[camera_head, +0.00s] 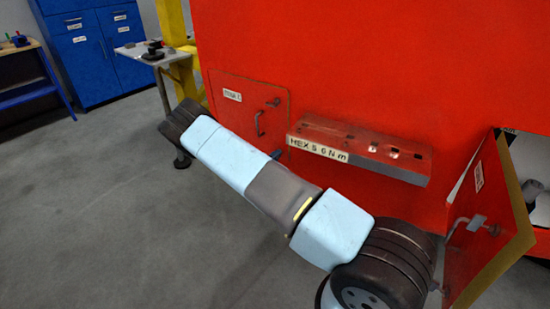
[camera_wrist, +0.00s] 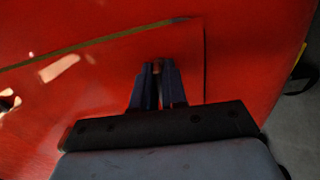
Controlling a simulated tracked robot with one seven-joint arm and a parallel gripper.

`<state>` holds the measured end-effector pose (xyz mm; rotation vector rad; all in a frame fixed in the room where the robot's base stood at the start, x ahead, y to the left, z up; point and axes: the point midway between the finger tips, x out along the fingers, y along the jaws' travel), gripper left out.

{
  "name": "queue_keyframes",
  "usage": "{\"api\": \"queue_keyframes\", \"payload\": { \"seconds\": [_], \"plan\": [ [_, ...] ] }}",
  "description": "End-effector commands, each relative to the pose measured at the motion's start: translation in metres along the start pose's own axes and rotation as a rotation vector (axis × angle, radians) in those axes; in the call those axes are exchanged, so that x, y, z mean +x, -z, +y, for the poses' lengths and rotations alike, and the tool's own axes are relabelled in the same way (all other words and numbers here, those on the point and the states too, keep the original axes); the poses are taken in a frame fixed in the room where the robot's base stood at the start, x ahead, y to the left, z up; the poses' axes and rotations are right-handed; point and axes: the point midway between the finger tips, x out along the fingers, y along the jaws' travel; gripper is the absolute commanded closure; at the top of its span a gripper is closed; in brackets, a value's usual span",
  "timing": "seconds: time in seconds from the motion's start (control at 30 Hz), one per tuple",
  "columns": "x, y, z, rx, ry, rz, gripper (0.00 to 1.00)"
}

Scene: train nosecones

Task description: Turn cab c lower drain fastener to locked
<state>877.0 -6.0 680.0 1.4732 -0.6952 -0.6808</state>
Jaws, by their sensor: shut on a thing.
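In the wrist view my gripper (camera_wrist: 158,72) has two dark blue fingers close together at a red panel (camera_wrist: 110,85), near the panel's upper right corner. They are shut on a small fastener (camera_wrist: 157,67), which shows only as a dark reddish bit between the tips. Whether it is turned or locked cannot be told. In the head view a red hatch (camera_head: 225,110) carries a white label, a dark handle (camera_head: 258,124) and a small dark latch (camera_head: 273,102). My arm covers its lower part. My gripper is hidden there, except perhaps a small blue bit beside the arm.
A red ledge (camera_head: 330,135) labelled "HEX 5 6 N m" juts out right of the hatch, close to my arm. A red door (camera_head: 485,225) stands open at the right. A small table (camera_head: 150,54) and blue cabinet (camera_head: 85,45) stand at the back left. Grey floor is clear at left.

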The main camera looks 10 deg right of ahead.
Motion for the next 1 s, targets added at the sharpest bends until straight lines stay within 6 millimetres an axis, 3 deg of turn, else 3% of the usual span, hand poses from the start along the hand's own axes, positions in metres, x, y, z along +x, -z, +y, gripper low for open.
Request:
{"api": "queue_keyframes", "payload": {
  "seconds": [0.13, 0.17, 0.37, 0.73, 1.0],
  "plan": [
    [-0.001, -0.005, -0.006, -0.007, 0.01, -0.006, 1.0],
    [-0.001, -0.005, -0.006, -0.007, 0.011, -0.006, 0.85],
    [-0.001, -0.003, -0.004, -0.005, 0.007, -0.004, 0.67],
    [-0.009, -0.001, -0.002, -0.002, 0.003, 0.0, 0.67],
    [-0.056, -0.001, -0.003, -0.004, 0.004, 0.001, 0.67]
  ]
}}
